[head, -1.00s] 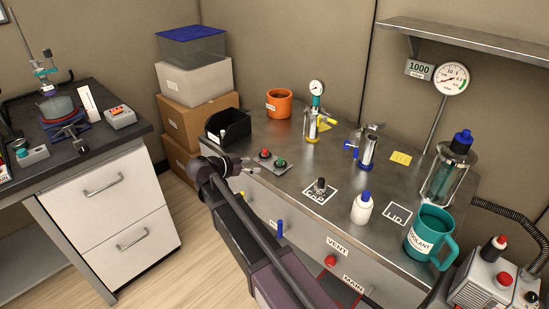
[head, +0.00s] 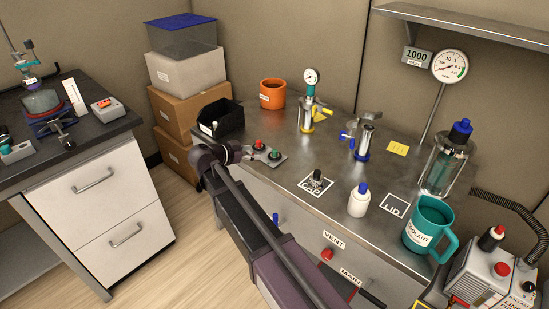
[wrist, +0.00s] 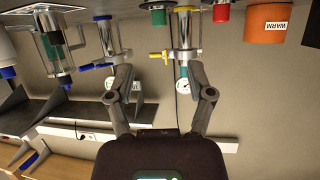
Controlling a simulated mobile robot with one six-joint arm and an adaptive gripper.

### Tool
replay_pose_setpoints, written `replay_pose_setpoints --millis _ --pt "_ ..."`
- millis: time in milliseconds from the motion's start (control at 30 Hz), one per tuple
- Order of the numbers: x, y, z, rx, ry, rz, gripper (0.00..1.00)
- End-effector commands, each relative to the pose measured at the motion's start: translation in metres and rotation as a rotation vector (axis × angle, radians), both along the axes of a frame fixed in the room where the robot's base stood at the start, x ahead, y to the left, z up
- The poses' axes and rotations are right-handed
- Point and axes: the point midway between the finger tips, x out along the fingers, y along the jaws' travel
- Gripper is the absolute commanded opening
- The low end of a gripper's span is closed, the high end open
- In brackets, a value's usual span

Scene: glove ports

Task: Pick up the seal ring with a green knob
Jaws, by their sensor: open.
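A small grey plate (head: 265,153) lies near the left front edge of the steel bench in the head view. It carries a red knob (head: 259,145) and a green knob (head: 275,154). A ring under the green knob is too small to make out. A green knob also shows at the top of the wrist view (wrist: 222,12), which is upside down. In the head view, my arm's end is just left of the plate and its fingers are hard to see. In the wrist view, my gripper (wrist: 160,75) is open, with nothing between its fingers.
A black bin (head: 221,118) and an orange mug (head: 272,94) stand behind the plate. A gauge pump with a yellow base (head: 306,118), a metal clamp device (head: 364,141), a white bottle (head: 358,201) and a teal mug (head: 430,228) stand to the right.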

Motion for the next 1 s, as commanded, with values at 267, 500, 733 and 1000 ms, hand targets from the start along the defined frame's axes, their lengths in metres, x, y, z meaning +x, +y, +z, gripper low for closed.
replay_pose_setpoints --millis 267,500,733,1000 --pt "0.027 -0.028 -0.019 0.0 0.0 -0.001 0.69" --pt "0.037 -0.038 -0.023 0.0 0.0 0.002 0.69" --pt "0.037 -0.038 -0.023 0.0 0.0 0.002 0.69" --pt "0.041 -0.043 -0.027 0.0 0.0 0.001 0.69"
